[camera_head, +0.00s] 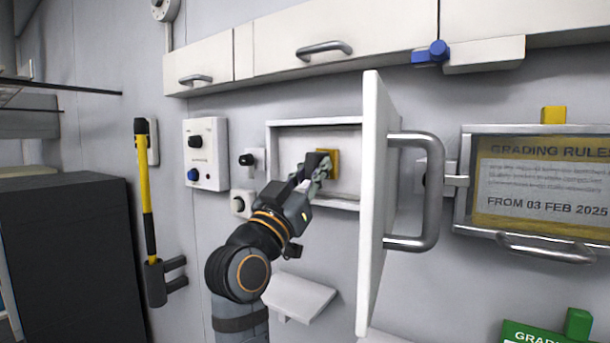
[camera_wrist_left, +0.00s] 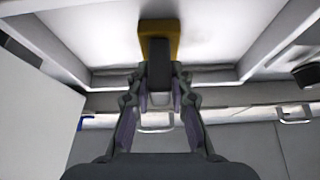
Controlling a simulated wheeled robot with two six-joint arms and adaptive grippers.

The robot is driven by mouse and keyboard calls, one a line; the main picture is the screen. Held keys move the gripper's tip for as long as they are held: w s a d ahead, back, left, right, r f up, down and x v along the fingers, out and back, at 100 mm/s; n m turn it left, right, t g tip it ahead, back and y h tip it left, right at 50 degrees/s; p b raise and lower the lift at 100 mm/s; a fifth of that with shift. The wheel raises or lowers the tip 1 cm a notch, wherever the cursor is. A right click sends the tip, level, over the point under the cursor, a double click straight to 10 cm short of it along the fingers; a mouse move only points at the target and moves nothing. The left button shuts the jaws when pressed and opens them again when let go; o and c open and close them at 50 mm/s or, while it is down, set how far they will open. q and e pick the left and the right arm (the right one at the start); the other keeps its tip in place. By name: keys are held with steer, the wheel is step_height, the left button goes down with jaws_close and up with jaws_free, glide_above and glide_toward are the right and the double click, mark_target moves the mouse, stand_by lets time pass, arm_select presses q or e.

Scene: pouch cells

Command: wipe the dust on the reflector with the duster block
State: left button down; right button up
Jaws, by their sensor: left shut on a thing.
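The duster block (camera_head: 332,156) has a yellow pad and a dark handle. My left gripper (camera_head: 316,168) is shut on the handle, inside an open wall box. In the left wrist view, the gripper (camera_wrist_left: 158,88) grips the dark handle from below, and the yellow pad (camera_wrist_left: 160,27) is against or very near the pale back panel. That bright panel (camera_wrist_left: 215,25) appears to be the reflector; it also shows in the head view (camera_head: 291,150). I cannot clearly make out dust on it. The pad hides part of the panel. My right gripper is not in view.
The box's open door (camera_head: 372,200) stands out at the right with a large grey handle (camera_head: 430,190). A control box (camera_head: 205,155) and a yellow-handled tool (camera_head: 146,205) are at the left. A small white shelf (camera_head: 298,293) juts out below. Cabinets (camera_head: 335,45) run above.

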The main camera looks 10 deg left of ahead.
arm_select(q)
steer(key=shift+s+d+r, duration=0.25)
steer(key=shift+d, duration=0.2)
steer(key=shift+a, duration=0.2)
steer(key=shift+w+a+r+p, duration=0.1)
steer(key=shift+w+a+p, duration=0.3)
steer(key=shift+a, duration=0.1)
steer(key=w+a+p, duration=0.1)
steer(key=w+a, duration=0.1)
steer(key=a, duration=0.4)
steer(key=shift+f, duration=0.2)
steer(key=shift+d, duration=0.1)
steer(key=shift+s+a, duration=0.35)
steer(key=shift+s, duration=0.55)
steer(key=shift+s+a, duration=0.35)
steer(key=shift+s, duration=0.6)
steer(key=shift+s+a, duration=0.35)
steer(key=shift+s, duration=0.55)
